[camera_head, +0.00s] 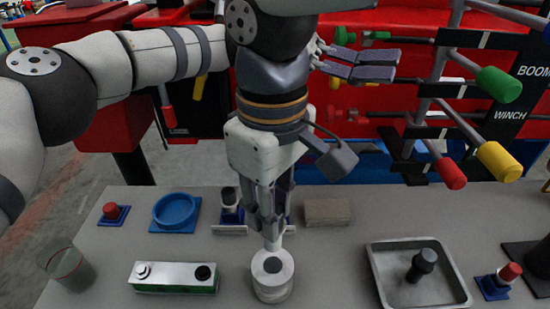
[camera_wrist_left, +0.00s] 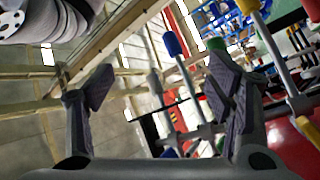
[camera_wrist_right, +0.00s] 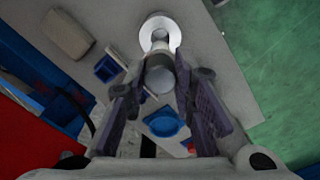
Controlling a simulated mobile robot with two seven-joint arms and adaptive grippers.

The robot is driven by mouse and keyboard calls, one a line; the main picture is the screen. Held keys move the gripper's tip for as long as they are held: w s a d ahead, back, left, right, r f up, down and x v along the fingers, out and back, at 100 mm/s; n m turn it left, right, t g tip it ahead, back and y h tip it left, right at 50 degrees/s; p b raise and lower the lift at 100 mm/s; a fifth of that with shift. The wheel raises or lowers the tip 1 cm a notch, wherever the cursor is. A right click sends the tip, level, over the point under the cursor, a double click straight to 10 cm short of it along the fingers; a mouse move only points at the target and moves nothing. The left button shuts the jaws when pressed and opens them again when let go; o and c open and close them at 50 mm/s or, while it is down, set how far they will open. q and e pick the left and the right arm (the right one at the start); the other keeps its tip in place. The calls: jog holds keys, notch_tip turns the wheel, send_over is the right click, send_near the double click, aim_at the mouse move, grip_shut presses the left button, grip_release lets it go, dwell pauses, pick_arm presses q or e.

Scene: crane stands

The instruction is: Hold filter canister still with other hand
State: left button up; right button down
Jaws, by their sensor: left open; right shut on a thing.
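The white round filter canister (camera_head: 273,290) stands upright on the grey table near its front edge. It also shows in the right wrist view (camera_wrist_right: 151,24). My right gripper (camera_head: 270,222) points down right above the canister. It is shut on a pale cylinder (camera_wrist_right: 160,74), whose lower end shows just over the canister in the head view (camera_head: 272,243). I cannot tell whether cylinder and canister touch. My left gripper (camera_head: 358,64) is open and empty, high up behind the table by the levers, away from the canister. Its spread fingers show in the left wrist view (camera_wrist_left: 160,100).
Left of the canister are a silver-green block (camera_head: 175,285), a glass (camera_head: 70,268), a blue dish (camera_head: 175,212) and a red button (camera_head: 110,210). A tan block (camera_head: 327,211) lies behind. A metal tray (camera_head: 385,290) holds a dark knob. Levers with coloured knobs (camera_head: 499,160) stand back right.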

pick_arm(q)
jog(key=s+d+f+m+g+y, duration=0.2)
jog(key=s+d+m+g+y, duration=0.25)
jog(key=m, duration=0.45)
jog(key=m+t+y, duration=1)
jog(key=m+y, duration=0.2)
send_near(273, 273)
jog(key=shift+s+a+r+h, duration=0.25)
jog(key=shift+s+r, duration=0.05)
jog(key=shift+s, duration=0.1)
jog(key=x, duration=0.8)
jog(key=shift+s+f, duration=0.1)
jog(key=shift+s, duration=0.05)
jog(key=c, duration=1.2)
jog(key=shift+c, duration=0.2)
